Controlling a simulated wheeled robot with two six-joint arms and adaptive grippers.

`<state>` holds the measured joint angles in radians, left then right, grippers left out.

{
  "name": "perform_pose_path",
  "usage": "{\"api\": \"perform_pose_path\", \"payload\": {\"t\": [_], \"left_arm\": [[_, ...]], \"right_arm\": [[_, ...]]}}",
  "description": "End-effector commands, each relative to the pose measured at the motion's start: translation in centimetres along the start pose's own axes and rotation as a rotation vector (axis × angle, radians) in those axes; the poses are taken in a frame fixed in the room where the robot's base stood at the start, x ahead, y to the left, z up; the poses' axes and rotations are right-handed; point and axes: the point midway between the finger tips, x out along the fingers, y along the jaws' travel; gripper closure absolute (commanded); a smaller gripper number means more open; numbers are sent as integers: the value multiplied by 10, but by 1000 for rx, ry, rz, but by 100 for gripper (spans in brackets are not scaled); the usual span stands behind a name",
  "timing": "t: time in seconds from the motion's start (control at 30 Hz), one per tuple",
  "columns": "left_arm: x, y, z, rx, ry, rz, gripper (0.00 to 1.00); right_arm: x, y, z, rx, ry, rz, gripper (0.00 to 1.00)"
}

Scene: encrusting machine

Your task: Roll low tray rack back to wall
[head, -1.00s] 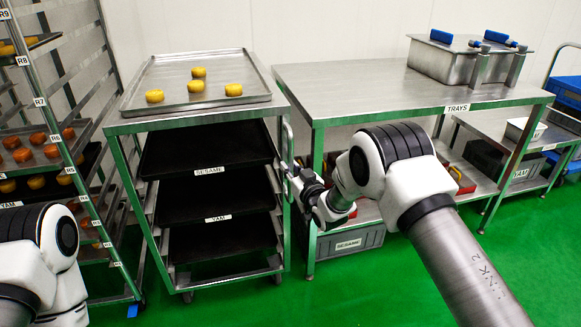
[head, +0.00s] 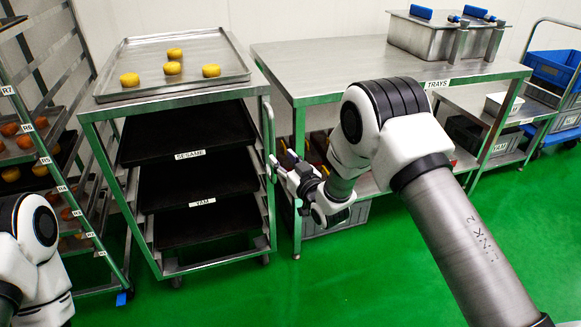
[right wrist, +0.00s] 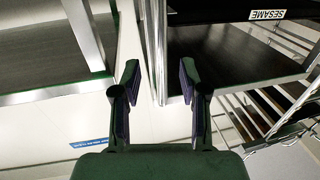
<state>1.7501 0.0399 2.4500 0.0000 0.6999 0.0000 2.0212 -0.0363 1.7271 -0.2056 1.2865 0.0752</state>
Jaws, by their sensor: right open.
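The low tray rack (head: 171,272) is a steel frame on casters, left of the work table. Dark trays labelled SESAME (head: 190,154) and YAM (head: 202,204) sit in it, and a steel tray (head: 243,74) with several yellow pieces lies on top. A vertical handle (head: 269,128) runs along its right side. My right gripper (head: 273,163) is beside that handle. In the right wrist view the right gripper (right wrist: 158,92) is open, with the rack's upright metal bars (right wrist: 155,45) ahead between its fingers; contact is unclear. My left arm shows at the left edge; its gripper is out of view.
A tall rack (head: 96,239) with trays of pieces stands close on the left. The steel table (head: 330,70) is close on the right, with crates below. A cart with blue crates (head: 556,68) stands at the far right. Green floor in front is clear.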

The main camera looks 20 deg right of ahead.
Motion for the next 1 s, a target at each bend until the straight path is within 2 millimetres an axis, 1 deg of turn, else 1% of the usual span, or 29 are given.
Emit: {"api": "perform_pose_path", "payload": {"t": [0.03,0.1,0.23,0.33,0.67,0.73,0.77,0.83,0.87,0.9,0.97,1.0], "left_arm": [[0,0,0,0,0,0,69],[0,0,0,0,0,0,69],[0,0,0,0,0,0,69],[0,0,0,0,0,0,69],[0,0,0,0,0,0,69],[0,0,0,0,0,0,69],[0,0,0,0,0,0,69],[0,0,0,0,0,0,69],[0,0,0,0,0,0,69],[0,0,0,0,0,0,69],[0,0,0,0,0,0,69],[0,0,0,0,0,0,69]], "right_arm": [[-13,1,1,2,-4,2,57],[-28,0,1,1,-3,1,57],[-45,0,1,1,-1,0,57],[-50,0,0,1,0,0,57],[-50,0,1,0,0,0,57],[-51,0,7,3,-10,0,57],[-53,0,14,6,-21,1,57],[-63,0,42,19,-69,5,57],[-72,-1,57,28,-103,9,57],[-88,-2,81,43,-162,19,57],[-118,-3,122,66,-283,41,57],[-142,-4,150,81,-381,57,57]]}}
